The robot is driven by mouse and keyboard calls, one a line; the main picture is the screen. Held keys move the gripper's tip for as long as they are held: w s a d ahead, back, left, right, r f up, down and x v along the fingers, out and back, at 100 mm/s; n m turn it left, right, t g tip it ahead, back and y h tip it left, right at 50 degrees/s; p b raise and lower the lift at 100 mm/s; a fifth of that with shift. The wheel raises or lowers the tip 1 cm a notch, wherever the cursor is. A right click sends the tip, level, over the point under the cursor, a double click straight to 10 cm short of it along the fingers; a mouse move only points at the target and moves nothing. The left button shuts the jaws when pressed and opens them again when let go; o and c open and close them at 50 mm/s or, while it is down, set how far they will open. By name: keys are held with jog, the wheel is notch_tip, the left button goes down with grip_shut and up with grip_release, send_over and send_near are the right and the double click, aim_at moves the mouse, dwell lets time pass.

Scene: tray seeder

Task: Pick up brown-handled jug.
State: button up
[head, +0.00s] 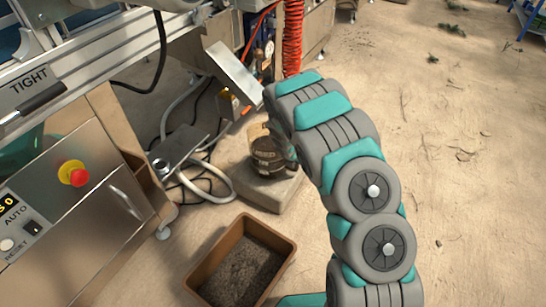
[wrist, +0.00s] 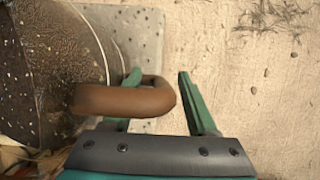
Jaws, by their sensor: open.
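The jug (head: 267,157) stands upright on a pale block in the head view. It is see-through, with dark contents. In the wrist view the jug's speckled dark body (wrist: 60,60) fills the left side, and its brown handle (wrist: 140,99) reaches right from it. My gripper (wrist: 160,85) is open at the handle. The handle's outer end lies between the two green fingers. The left finger is partly hidden by the handle and seems to pass by its loop. The right finger is clear of the handle. In the head view my arm hides the handle and the fingertips.
The pale block (head: 262,188) sits on the sandy floor. A brown bin of soil (head: 276,239) stands in front of it. A grey pedal box (head: 178,147) with cables and a hose lies to the left, by the machine cabinet (head: 88,190). The floor (head: 450,180) on the right is open.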

grip_shut()
dwell(0.4)
jog(key=shift+s, duration=0.1)
dwell(0.9)
